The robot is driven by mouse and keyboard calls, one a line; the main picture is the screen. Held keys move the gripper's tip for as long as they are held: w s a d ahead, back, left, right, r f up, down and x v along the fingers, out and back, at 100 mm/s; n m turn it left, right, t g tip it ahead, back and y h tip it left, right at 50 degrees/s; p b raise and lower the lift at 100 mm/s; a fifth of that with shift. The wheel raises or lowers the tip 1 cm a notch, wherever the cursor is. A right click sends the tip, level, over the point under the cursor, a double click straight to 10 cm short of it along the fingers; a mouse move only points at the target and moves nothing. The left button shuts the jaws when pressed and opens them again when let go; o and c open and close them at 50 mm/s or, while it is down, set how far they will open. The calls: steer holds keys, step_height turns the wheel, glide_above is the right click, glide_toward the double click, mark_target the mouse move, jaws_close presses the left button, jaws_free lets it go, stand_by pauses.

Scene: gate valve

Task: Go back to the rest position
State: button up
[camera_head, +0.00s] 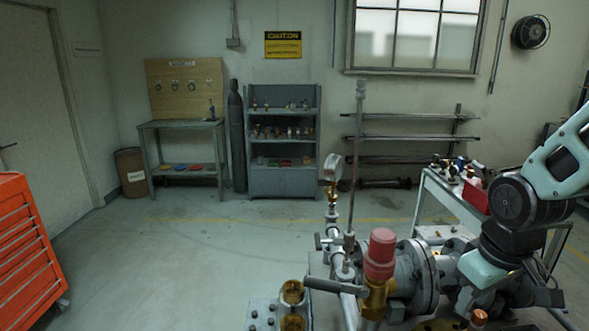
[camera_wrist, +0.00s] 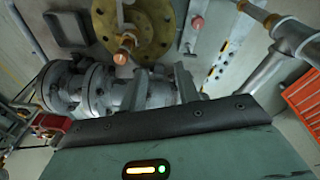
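My gripper (camera_wrist: 163,84) shows in the wrist view with two grey fingers standing apart. Grey pipework shows behind the gap, and I see nothing held. In the head view, my arm comes in from the right and its wrist end (camera_head: 525,285) is low beside the valve assembly; the fingertips cannot be made out there. The grey flanged valve body (camera_head: 425,280) stands at the lower right of the head view and shows behind the fingers in the wrist view (camera_wrist: 105,90). A yellow round part (camera_wrist: 165,30) with a copper-coloured piece (camera_wrist: 125,46) lies beyond the fingers.
A red-capped fitting (camera_head: 380,255) and a gauge on a riser (camera_head: 333,170) stand left of the arm. A white cart (camera_head: 440,195) with a red bin (camera_head: 475,195) is behind the valve. An orange tool chest (camera_head: 28,250) is at left. The floor between is clear.

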steer(key=s+a+r+n+g+b, duration=0.1)
steer(key=s+a+n, duration=0.3)
steer(key=s+a, duration=1.2)
steer(key=shift+s+a+r+g+y, duration=0.2)
steer(key=shift+s+r+g+y, duration=0.1)
steer(key=shift+g+y, duration=0.15)
steer(key=shift+w+d, duration=0.1)
